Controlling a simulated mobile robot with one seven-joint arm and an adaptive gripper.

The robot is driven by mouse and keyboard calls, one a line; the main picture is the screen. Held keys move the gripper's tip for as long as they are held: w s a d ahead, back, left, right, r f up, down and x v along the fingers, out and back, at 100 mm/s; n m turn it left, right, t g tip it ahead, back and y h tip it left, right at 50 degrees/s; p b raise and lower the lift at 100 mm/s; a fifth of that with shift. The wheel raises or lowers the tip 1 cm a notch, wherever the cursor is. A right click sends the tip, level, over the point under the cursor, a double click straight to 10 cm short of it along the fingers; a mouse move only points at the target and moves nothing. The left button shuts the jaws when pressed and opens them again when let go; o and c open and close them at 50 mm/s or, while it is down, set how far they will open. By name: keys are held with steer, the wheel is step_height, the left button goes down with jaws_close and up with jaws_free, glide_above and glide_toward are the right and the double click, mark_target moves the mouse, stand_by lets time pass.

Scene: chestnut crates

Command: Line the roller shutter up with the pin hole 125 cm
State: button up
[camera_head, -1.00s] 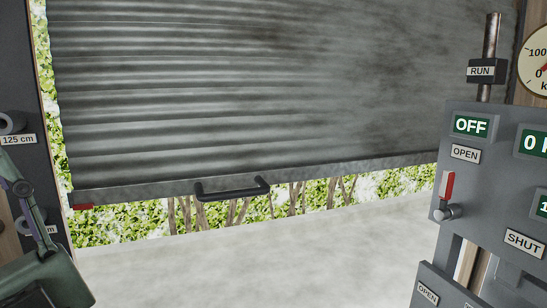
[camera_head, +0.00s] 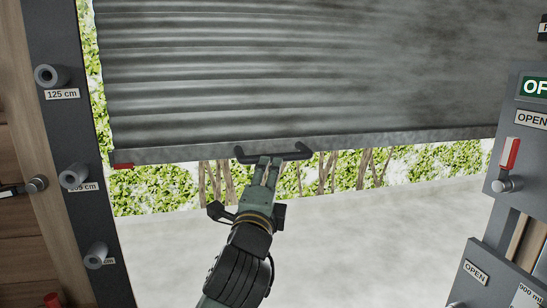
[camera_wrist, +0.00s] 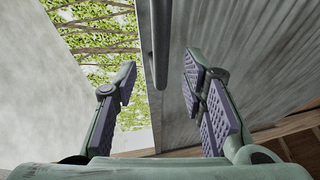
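The grey ribbed roller shutter (camera_head: 290,75) is partly raised, with a gap under it. A red mark (camera_head: 123,166) sits at the left end of its bottom rail. On the left post, the pin hole 125 cm (camera_head: 50,76) is above the red mark in the head view. Another pin hole (camera_head: 74,176) with a partly hidden label is near the mark's height. My gripper (camera_head: 268,168) is at the dark shutter handle (camera_head: 303,152). In the wrist view, the fingers are open, with the handle bar (camera_wrist: 159,40) between and ahead of them, apparently untouched.
A third pin hole (camera_head: 96,254) is lower on the post (camera_head: 64,135). A grey control panel (camera_head: 518,185) with a red lever (camera_head: 509,153) stands at the right. Greenery shows through the gap. The pale floor (camera_head: 380,245) below is clear.

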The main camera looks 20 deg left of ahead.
steer(key=p+x, duration=0.2)
steer(key=x, duration=0.6)
steer(key=shift+w, duration=0.15)
steer(key=shift+c, duration=0.6)
jaws_close()
steer(key=shift+r, duration=0.1)
